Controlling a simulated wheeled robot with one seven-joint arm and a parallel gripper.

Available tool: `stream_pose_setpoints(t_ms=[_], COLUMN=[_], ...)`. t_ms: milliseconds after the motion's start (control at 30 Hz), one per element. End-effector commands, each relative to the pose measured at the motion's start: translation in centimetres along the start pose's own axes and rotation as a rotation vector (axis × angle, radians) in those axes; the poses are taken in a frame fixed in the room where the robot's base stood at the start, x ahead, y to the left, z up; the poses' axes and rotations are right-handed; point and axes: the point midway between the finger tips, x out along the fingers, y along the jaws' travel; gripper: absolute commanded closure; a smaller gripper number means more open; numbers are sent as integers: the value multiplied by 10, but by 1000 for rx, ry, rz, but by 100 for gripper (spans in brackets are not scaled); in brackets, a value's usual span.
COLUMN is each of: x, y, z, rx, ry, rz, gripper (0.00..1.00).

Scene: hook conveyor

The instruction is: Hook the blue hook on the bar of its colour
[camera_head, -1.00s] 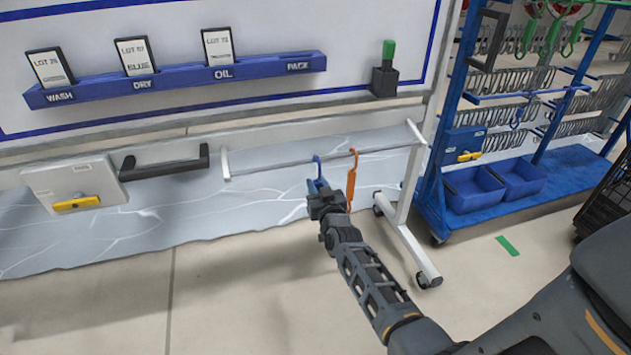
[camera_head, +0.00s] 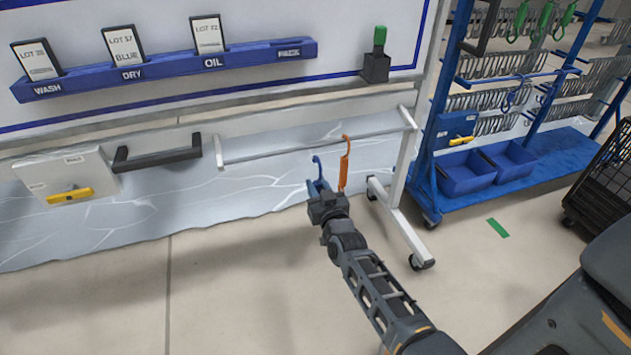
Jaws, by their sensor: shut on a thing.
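My gripper (camera_head: 321,190) is shut on a blue hook (camera_head: 319,173), whose curved top points up. The hook's top shows just below the white bar (camera_head: 265,155) of a wheeled stand and looks apart from it. An orange hook (camera_head: 344,165) hangs on that white bar, just right of the blue hook. A blue bar (camera_head: 545,75) runs across the front of the blue rack at the right, well away from my gripper. Another blue hook-like piece (camera_head: 513,96) hangs there. The lower end of the held hook is hidden by the jaws.
The blue rack (camera_head: 437,125) has several grey hooks, green hooks above and blue bins (camera_head: 465,173) on its base. The white stand's wheeled foot (camera_head: 411,237) lies between my arm and the rack. A black wire cage (camera_head: 600,185) stands far right. The floor in front is clear.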

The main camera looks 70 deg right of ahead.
Motion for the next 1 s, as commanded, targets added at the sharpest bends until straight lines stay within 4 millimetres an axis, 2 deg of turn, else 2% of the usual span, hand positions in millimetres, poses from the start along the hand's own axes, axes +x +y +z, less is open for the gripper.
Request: stream_pose_setpoints(t_ms=[400, 1000], x=[-24, -28], y=[0, 0], z=[0, 0], rx=[0, 0], ry=[0, 1], rz=[0, 0], gripper=[100, 100])
